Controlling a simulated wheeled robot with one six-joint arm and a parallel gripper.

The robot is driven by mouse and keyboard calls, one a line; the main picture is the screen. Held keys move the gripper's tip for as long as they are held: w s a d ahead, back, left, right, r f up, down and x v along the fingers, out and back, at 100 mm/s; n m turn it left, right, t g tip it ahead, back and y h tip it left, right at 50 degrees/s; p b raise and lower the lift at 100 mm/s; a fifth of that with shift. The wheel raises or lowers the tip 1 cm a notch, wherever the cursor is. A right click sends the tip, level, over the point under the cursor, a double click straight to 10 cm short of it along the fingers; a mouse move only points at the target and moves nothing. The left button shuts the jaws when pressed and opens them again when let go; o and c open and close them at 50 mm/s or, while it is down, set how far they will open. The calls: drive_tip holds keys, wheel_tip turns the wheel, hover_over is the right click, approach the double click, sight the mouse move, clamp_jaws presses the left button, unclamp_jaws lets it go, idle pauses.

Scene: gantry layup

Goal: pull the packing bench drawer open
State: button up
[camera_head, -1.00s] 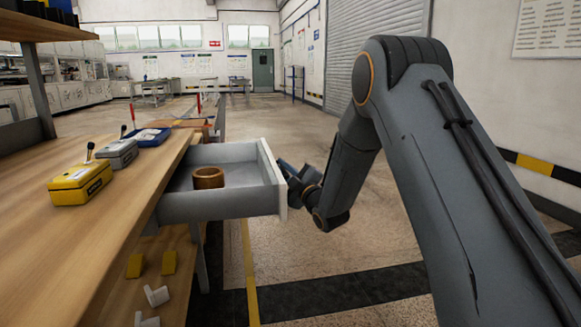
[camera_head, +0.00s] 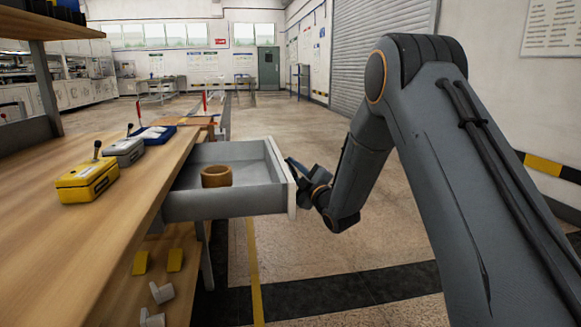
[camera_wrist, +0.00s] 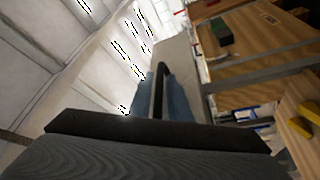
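The packing bench drawer (camera_head: 235,204) is a grey tray sticking well out from under the wooden bench top (camera_head: 120,215) in the head view. A brown ring-shaped roll (camera_head: 216,177) sits inside it. My gripper (camera_head: 299,170) is at the outer side of the drawer front (camera_head: 291,190), its fingertips partly hidden there. In the wrist view, the blue fingers of my gripper (camera_wrist: 160,98) lie on either side of a dark handle bar (camera_wrist: 161,80) and look closed on it.
A yellow box (camera_head: 88,182), a grey box (camera_head: 124,151) and a blue bin (camera_head: 152,135) stand on the bench. Small yellow and white pieces lie on the shelf (camera_head: 120,290) below. The floor (camera_head: 290,245) right of the drawer is open.

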drive_tip(key=p+v, duration=0.1)
drive_tip(key=v, duration=0.6)
drive_tip(key=shift+d, duration=0.1)
